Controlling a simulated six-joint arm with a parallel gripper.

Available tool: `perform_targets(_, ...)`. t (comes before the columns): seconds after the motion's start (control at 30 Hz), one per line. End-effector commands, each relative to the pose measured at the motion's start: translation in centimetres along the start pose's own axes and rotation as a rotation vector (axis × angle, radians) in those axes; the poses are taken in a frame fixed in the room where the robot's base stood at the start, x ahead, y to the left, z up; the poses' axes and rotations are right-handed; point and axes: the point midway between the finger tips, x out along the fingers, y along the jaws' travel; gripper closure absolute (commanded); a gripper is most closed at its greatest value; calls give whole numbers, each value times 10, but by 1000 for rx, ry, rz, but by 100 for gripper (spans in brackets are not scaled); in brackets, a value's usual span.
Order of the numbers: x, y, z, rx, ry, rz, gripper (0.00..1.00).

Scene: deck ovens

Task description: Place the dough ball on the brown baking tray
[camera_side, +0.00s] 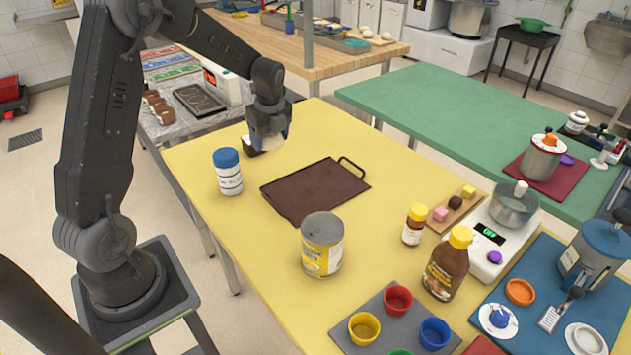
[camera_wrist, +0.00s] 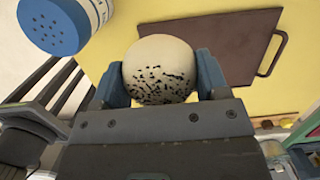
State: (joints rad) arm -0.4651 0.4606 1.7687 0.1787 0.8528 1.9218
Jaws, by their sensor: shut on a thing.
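A pale dough ball with dark specks (camera_wrist: 160,68) is between the two blue fingers of my gripper (camera_wrist: 163,82) in the wrist view. My gripper is shut on it. In the side view my gripper (camera_side: 268,143) is over the far left part of the yellow table, behind the brown baking tray, and the ball is mostly hidden there. The brown baking tray (camera_side: 314,190) lies flat and empty on the yellow table, with a loop handle at its far right.
A white jar with a blue lid (camera_side: 228,172) stands left of the tray; it also shows in the wrist view (camera_wrist: 62,22). A yellow can (camera_side: 322,245) stands in front of the tray. Small bottles (camera_side: 414,225), a scale (camera_side: 490,245) and coloured cups (camera_side: 396,300) are further right.

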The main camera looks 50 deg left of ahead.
Motion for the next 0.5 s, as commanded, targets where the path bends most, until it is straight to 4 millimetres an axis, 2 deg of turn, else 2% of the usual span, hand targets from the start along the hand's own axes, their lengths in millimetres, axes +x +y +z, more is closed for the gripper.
perform_targets(0.17, 15, -8, -11, 3, 1, 0, 55)
perform_targets(0.5, 50, -55, -71, 6, 0, 0, 55)
